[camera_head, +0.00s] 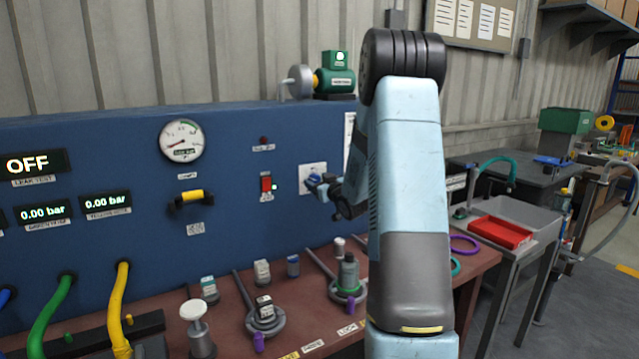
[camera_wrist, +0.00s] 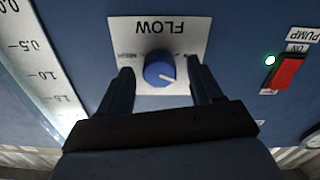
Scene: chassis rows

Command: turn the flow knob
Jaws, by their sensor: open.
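The flow knob (camera_wrist: 160,70) is a blue round knob with a pale pointer line, on a white plate (camera_wrist: 178,28) marked FLOW, upside down in the wrist view. The pointer is toward the lower right there. My gripper (camera_wrist: 160,80) is open, one finger on each side of the knob, with visible gaps; I cannot tell whether the fingertips reach its depth. In the head view the white plate (camera_head: 307,171) is on the blue panel, and my gripper (camera_head: 318,186) is in front of it, hiding most of the knob.
A red pump switch (camera_wrist: 288,72) with a lit green lamp is beside the plate. A scale strip (camera_wrist: 38,60) runs on its other side in the wrist view. A gauge (camera_head: 181,140) and a yellow-handled lever (camera_head: 190,197) are on the panel. Loose parts stand on the bench (camera_head: 225,318) below.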

